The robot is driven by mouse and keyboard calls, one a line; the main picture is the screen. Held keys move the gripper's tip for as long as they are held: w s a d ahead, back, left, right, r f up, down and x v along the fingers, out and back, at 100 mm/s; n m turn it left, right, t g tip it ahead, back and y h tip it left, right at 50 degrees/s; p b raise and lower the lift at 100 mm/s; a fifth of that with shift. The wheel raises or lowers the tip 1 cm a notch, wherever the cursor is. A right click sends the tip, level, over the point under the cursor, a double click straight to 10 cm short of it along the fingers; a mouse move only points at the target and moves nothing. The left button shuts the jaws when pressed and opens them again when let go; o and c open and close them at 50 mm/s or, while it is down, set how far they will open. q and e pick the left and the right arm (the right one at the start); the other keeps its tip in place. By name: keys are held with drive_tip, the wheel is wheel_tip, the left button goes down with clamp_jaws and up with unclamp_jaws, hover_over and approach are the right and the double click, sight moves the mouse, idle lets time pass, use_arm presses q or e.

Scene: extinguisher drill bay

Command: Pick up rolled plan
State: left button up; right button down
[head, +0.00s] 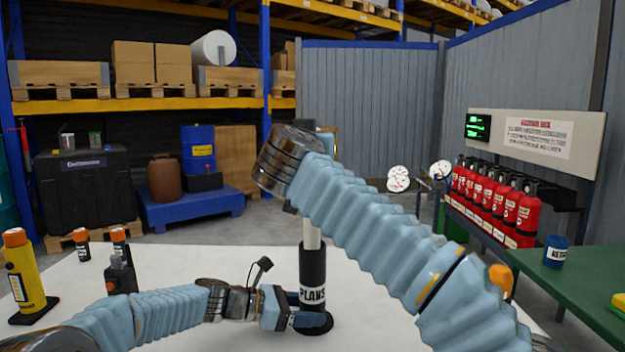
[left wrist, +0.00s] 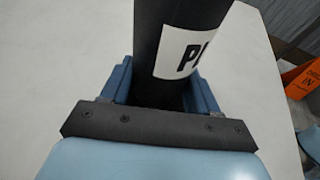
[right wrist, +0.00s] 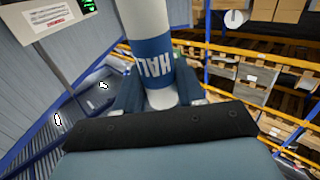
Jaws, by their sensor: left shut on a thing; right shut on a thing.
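The rolled plan (head: 311,232) is a white roll that shows in the head view between my right wrist and the mouth of a black tube holder (head: 313,264) marked PLANS. The holder stands upright on a round base on the white table. My left gripper (head: 308,312) is shut around the holder low down; the left wrist view shows the black tube (left wrist: 175,50) between its fingers. My right gripper (right wrist: 158,92) is shut on the roll, whose blue band (right wrist: 153,62) shows in the right wrist view. My right arm hides this grip in the head view.
A yellow bottle (head: 26,275) and a dark container (head: 120,272) stand on the table (head: 220,258) at the left. Red extinguishers (head: 497,205) line a rack at the right. A green table (head: 580,285) with a blue cup (head: 556,251) is at the right edge.

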drive_tip(key=shift+r, duration=1.6)
drive_tip(key=shift+s+r, duration=0.15)
drive_tip(key=shift+r, duration=0.05)
drive_tip(key=s+a, duration=0.2)
drive_tip(key=s, duration=1.5)
drive_tip(key=shift+s+a, duration=0.2)
drive_tip(key=shift+s, duration=0.1)
use_arm(q)
drive_tip(key=o, duration=0.9)
